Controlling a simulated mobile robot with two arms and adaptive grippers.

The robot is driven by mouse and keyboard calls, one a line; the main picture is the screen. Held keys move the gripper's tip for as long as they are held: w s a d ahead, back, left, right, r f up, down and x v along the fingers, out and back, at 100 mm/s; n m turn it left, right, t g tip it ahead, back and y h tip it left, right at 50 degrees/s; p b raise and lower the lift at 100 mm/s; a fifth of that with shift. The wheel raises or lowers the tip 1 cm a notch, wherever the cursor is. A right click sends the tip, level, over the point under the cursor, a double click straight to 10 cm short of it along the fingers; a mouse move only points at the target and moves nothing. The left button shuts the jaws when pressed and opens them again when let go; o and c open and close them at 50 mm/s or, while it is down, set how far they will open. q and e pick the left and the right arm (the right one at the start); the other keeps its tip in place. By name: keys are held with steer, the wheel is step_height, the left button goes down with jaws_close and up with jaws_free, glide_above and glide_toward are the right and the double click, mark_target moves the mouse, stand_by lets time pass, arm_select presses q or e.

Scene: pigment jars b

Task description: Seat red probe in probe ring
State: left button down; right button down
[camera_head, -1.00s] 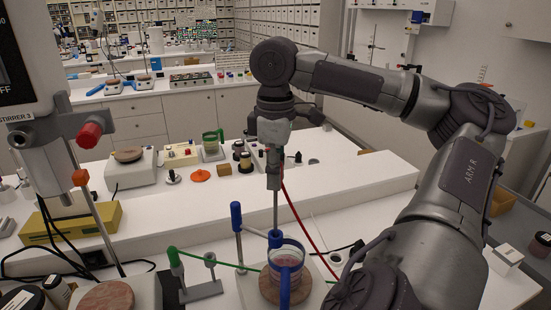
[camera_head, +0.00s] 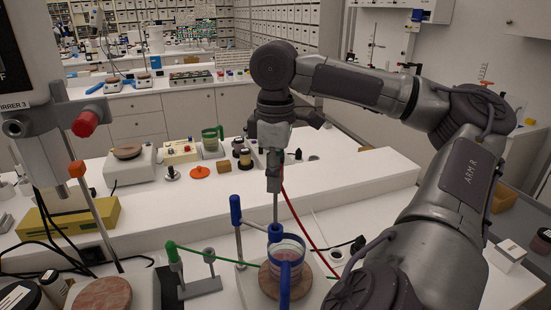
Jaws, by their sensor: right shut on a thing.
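My right gripper (camera_head: 274,172) is shut on the top of the red probe (camera_head: 276,207), a thin upright grey rod with a red cable. The rod's lower end meets the blue probe ring (camera_head: 275,231), at the end of an arm from a blue-topped post (camera_head: 236,210). The ring sits over the back rim of a glass beaker (camera_head: 287,247) with a blue band and handle. I cannot tell how far the tip passes through the ring. The beaker stands on a round brown plate (camera_head: 265,284). My left gripper is not in view.
A green-topped probe stand (camera_head: 199,288) with a green cable stands left of the beaker. The red cable (camera_head: 303,232) runs down to the right. A stirrer column (camera_head: 45,150) and yellow box (camera_head: 75,222) stand at left. A raised white shelf (camera_head: 330,190) lies behind.

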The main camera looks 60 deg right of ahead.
mark_target(276, 215)
steer(key=shift+f+b, duration=3.55)
steer(key=shift+f, duration=1.4)
steer(key=c, duration=0.8)
jaws_free()
steer(key=shift+c, duration=0.2)
step_height(276, 215, up, 12)
steer(key=shift+r, duration=0.1)
